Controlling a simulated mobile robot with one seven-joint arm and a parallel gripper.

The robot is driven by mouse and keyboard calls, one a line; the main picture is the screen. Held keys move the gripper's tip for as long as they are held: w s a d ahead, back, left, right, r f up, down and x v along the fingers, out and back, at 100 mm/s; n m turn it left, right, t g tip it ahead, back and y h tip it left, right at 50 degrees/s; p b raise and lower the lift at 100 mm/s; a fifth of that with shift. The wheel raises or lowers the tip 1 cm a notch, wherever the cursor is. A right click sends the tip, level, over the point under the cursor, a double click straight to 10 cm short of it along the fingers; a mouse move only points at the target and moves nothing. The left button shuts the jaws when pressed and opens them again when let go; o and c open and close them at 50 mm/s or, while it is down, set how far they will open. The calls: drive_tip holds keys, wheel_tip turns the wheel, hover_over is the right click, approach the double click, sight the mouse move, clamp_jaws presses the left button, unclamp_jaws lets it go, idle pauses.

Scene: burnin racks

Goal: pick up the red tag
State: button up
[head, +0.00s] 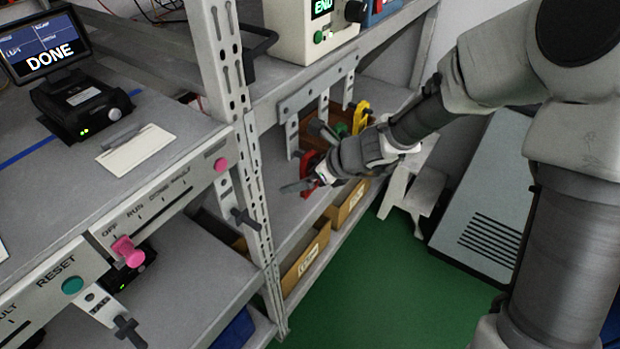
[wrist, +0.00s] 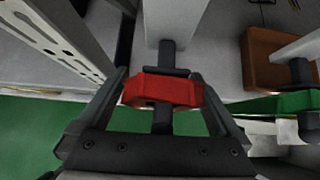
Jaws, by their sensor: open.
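The red tag (wrist: 165,89) hangs on a black peg on a pale upright bracket (wrist: 172,18) in the wrist view. It also shows in the head view (head: 309,172), partly hidden by my gripper. My gripper (wrist: 160,74) is open, with one finger on each side of the red tag. The tag lies between the fingers; whether either finger touches it I cannot tell. In the head view my gripper (head: 302,157) reaches in under the upper shelf, its fingers spread.
A green tag (wrist: 285,104) hangs close on the right, by a brown block (wrist: 268,58). A yellow tag (head: 362,115) hangs beyond. A perforated rack post (head: 232,120) stands left. Cardboard bins (head: 305,262) sit below. A grey step stool (head: 412,185) stands right on green floor.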

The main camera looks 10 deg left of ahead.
drive_tip(key=c, duration=1.4)
drive_tip(key=shift+r, duration=0.15)
drive_tip(key=shift+r+p, duration=0.55)
drive_tip(key=shift+r, duration=0.05)
drive_tip(key=s+d, duration=0.3)
drive_tip(key=d, duration=0.5)
drive_tip(key=s+d+r+p, duration=0.1)
drive_tip(key=s+d, duration=0.3)
drive_tip(key=d, duration=0.4)
drive_tip(key=shift+d, duration=0.3)
drive_tip(key=shift+r, duration=0.1)
drive_tip(key=shift+d, duration=0.1)
